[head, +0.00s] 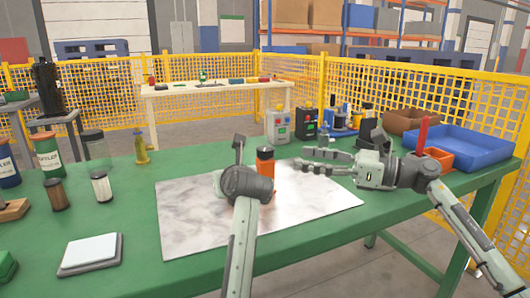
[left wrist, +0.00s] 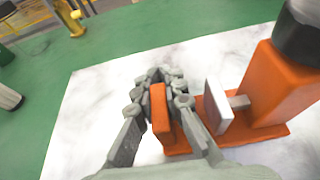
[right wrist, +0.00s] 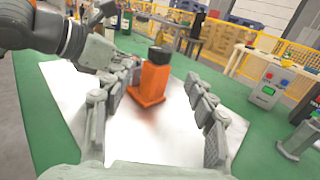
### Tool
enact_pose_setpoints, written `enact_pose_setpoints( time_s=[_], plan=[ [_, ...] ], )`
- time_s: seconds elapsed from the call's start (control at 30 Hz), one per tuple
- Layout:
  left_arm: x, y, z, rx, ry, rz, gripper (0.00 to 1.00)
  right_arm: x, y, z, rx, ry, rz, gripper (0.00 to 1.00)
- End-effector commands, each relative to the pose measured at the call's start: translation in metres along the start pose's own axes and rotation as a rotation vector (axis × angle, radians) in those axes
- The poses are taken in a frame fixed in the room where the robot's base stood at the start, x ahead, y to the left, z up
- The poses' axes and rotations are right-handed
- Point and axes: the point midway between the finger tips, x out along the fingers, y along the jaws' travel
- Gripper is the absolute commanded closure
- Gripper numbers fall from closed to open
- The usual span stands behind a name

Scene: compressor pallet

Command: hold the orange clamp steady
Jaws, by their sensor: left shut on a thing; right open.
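The orange clamp (head: 265,168) stands upright on a pale marbled sheet, with a black cap on top. In the left wrist view it shows an orange body (left wrist: 275,85), a pale jaw plate and a smaller upright orange jaw (left wrist: 159,108). My left gripper (left wrist: 163,88) is shut on that smaller upright. In the head view my left wrist (head: 247,184) hides part of the clamp and its own fingers. My right gripper (head: 318,161) is open and empty, right of the clamp. In the right wrist view the clamp (right wrist: 153,80) appears beyond and between its spread fingers.
The marbled sheet (head: 190,215) lies on the green table (head: 135,255). A blue bin (head: 470,145) and an orange tray (head: 436,158) sit near my right arm. Grey and black control boxes (head: 277,126) stand behind. Jars and a white-topped block (head: 92,250) are at left.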

Motion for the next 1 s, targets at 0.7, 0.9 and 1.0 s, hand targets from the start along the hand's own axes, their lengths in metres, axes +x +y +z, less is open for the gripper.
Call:
enact_pose_setpoints(
  time_s=[0.7,0.9,1.0],
  plan=[
    [0.0,0.0,0.0,0.0,-0.001,0.0,1.0,0.107,0.001,0.0,-0.001,0.001,0.002,0.44],
    [0.0,0.0,0.0,0.0,-0.001,0.0,1.0,0.108,0.001,0.0,-0.001,0.001,0.002,0.44],
    [0.0,0.0,0.0,0.0,-0.001,0.0,1.0,0.108,0.001,0.0,-0.001,0.001,0.002,0.48]
  ],
)
